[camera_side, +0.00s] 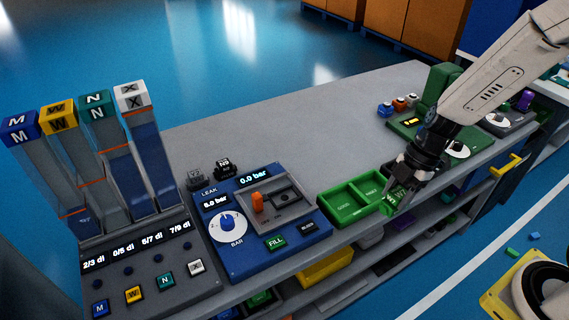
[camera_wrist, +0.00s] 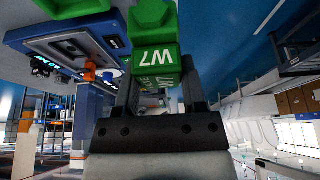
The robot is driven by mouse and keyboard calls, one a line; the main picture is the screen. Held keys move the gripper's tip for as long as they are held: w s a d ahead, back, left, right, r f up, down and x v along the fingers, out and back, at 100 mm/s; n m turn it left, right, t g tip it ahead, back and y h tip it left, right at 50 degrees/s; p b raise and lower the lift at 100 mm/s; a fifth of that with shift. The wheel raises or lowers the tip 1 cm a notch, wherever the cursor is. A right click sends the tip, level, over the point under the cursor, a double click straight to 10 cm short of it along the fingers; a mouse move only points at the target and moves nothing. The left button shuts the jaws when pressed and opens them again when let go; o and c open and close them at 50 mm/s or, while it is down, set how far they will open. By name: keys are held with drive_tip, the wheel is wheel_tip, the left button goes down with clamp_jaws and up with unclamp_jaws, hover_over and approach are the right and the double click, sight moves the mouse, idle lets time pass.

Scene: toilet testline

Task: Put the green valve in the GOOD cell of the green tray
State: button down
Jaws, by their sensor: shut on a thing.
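In the side view my gripper (camera_side: 402,190) points down and is shut on the valve (camera_side: 391,199), which is at the right end of the green tray (camera_side: 345,215). The tray has cells with small labels that I cannot read clearly. I cannot tell whether the valve touches the tray or hangs just above it. Part of the tray shows at the upper left of the wrist view (camera_wrist: 72,8).
A blue leak-test panel (camera_side: 245,247) with an orange lever stands left of the tray. A green station (camera_side: 405,128) with a dial is behind my arm. A grey dispenser (camera_side: 160,289) with several chutes is at the far left. The bench (camera_side: 290,130) behind the tray is clear.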

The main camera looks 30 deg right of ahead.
drive_tip(key=shift+w, duration=0.15)
drive_tip(key=w+f, duration=0.2)
drive_tip(key=w, duration=0.2)
drive_tip(key=w+f, duration=0.3)
drive_tip(key=w, duration=0.1)
drive_tip(key=w+f, duration=0.3)
drive_tip(key=w, duration=0.1)
drive_tip(key=shift+w+a+f, duration=0.15)
drive_tip(key=shift+a+f, duration=0.05)
drive_tip(key=shift+a, duration=0.15)
drive_tip(key=shift+w+f, duration=0.45)
drive_tip(key=shift+w+f, duration=0.25)
drive_tip(key=shift+f, duration=1.6)
drive_tip(key=shift+f, duration=0.1)
